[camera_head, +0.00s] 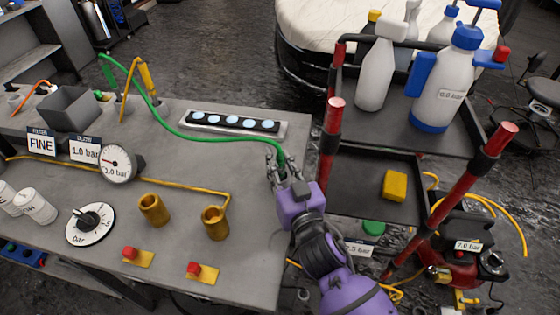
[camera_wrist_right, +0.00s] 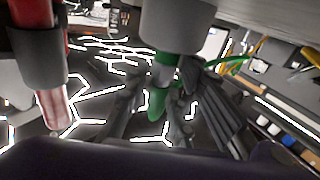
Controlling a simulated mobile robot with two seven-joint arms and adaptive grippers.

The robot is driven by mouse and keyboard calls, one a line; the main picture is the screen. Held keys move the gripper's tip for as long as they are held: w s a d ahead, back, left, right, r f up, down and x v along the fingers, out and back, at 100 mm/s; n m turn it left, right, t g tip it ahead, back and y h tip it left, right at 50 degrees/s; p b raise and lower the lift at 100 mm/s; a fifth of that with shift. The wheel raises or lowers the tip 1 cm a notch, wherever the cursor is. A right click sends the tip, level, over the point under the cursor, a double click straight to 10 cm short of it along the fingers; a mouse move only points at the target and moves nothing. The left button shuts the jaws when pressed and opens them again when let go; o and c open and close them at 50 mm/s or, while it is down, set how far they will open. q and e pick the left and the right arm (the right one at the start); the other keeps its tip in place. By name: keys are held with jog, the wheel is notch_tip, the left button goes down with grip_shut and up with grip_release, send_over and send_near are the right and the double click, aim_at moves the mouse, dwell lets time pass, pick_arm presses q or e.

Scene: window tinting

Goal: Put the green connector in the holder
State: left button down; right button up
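The green connector (camera_head: 281,161) is at the end of a green hose (camera_head: 205,138), near the table's right edge. My right gripper (camera_head: 283,172) has its fingers around the connector and appears shut on it. In the right wrist view the green connector (camera_wrist_right: 155,106) shows between the dark fingers of my right gripper (camera_wrist_right: 160,118). Two brass cups, a left one (camera_head: 153,209) and a right one (camera_head: 215,222), stand on the table; I cannot tell which thing is the holder. My left gripper is not in view.
A grey table (camera_head: 185,270) carries a pressure gauge (camera_head: 119,164), a dial (camera_head: 90,222), red buttons and a strip of round lights (camera_head: 232,122). A cart with red posts (camera_head: 328,140) and spray bottles (camera_head: 440,90) stands close on the right.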

jog(key=shift+o, duration=0.8)
jog(key=shift+r, duration=0.3)
jog(key=b+v, duration=0.1)
jog(key=v, duration=1.1)
jog(key=shift+f, duration=0.1)
jog(key=shift+d, duration=0.1)
